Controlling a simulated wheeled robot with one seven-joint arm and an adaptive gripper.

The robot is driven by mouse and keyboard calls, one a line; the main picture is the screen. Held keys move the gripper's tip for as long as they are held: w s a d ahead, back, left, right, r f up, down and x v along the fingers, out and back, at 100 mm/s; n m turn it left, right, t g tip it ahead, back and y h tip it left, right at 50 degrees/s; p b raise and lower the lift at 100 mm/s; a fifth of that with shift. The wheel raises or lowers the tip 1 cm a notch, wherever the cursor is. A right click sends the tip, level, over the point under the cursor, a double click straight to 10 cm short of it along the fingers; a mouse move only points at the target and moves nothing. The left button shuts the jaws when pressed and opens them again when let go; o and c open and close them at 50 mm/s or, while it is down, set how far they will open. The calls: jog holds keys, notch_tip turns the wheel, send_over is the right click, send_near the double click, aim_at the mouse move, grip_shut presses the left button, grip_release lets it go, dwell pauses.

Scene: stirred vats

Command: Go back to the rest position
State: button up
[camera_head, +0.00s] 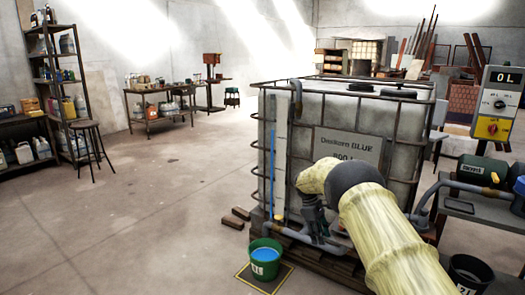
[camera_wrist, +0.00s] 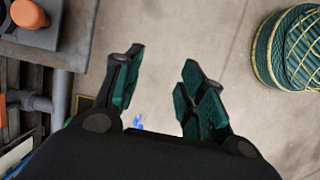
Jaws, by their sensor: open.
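My gripper (camera_wrist: 162,75) points at the floor in the wrist view, its two dark green-padded fingers apart with nothing between them. In the head view my pale yellow arm reaches in from the lower right, and my gripper (camera_head: 313,215) hangs in front of the caged white tank (camera_head: 300,130) labelled "BLUE". I cannot tell whether it touches the tank or its pipe. A green bucket (camera_head: 265,258) with blue liquid stands on the floor to the lower left of my gripper. Part of the tank's front is hidden behind my arm.
A control box (camera_head: 497,103) reading "0 L" and a bench with a green pump (camera_head: 482,171) stand at the right. A black bucket (camera_head: 469,274) is below. A coiled green hose (camera_wrist: 292,48) lies right in the wrist view. The floor (camera_head: 150,225) at left is clear.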

jog(key=s+d+f+m+b, duration=0.1)
jog(key=s+f, duration=0.2)
jog(key=f, duration=0.3)
jog(key=s+f+y+b, duration=0.1)
jog(key=s+f, duration=0.3)
jog(key=f, duration=0.3)
jog(key=s+d+f+m, duration=0.1)
jog(key=s+f, duration=0.2)
jog(key=f, duration=0.3)
jog(key=s+f+m+y+b, duration=0.1)
jog(key=s+f, duration=0.5)
jog(key=s, duration=0.3)
jog(key=s+a+f+m+t+b, duration=0.1)
jog(key=s+f+m+b, duration=0.1)
jog(key=s+f, duration=0.55)
jog(key=s+f+m+y+b, duration=0.1)
jog(key=s+f, duration=0.4)
jog(key=s, duration=0.6)
jog(key=s+r+m+t+b, duration=0.1)
jog(key=s+r+m, duration=0.15)
jog(key=s, duration=1.15)
jog(key=s+r+m+b, duration=0.2)
jog(key=s+m, duration=0.1)
jog(key=s, duration=1.1)
notch_tip(320, 180, up, 20)
jog(key=p, duration=2)
jog(key=shift+a+r, duration=0.15)
jog(key=shift+a, duration=0.3)
